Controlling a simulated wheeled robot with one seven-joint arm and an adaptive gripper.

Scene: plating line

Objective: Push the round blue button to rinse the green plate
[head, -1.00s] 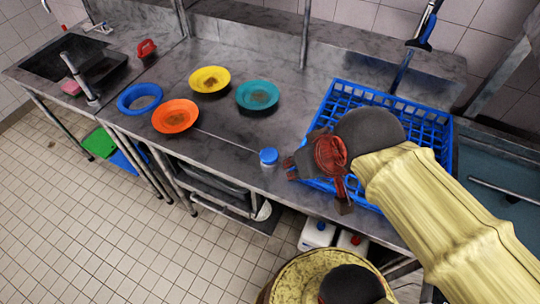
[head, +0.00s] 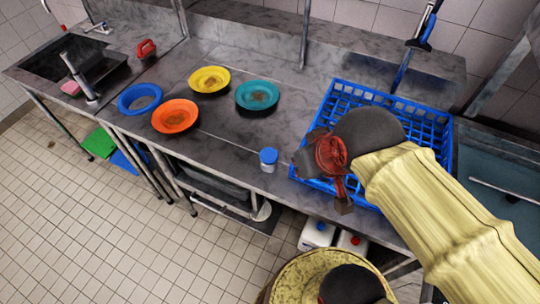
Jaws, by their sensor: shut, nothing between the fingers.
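A small round thing with a blue top and a pale base (head: 268,160) stands near the front edge of the steel counter. It looks like the round blue button. My gripper (head: 318,165), dark grey with red parts, is shut and empty, just right of the button over the left edge of a blue rack. A gap shows between them in the picture. A teal-green plate (head: 258,83) with a brown stain lies behind the button. My wrist hides part of the rack, and the fingertips are hard to make out.
A yellow plate (head: 209,74), an orange plate (head: 190,108) and a blue round dish (head: 128,100) lie on the counter left of the button. The blue rack (head: 436,130) fills the right side. A sink (head: 50,62) with a tap is far left.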

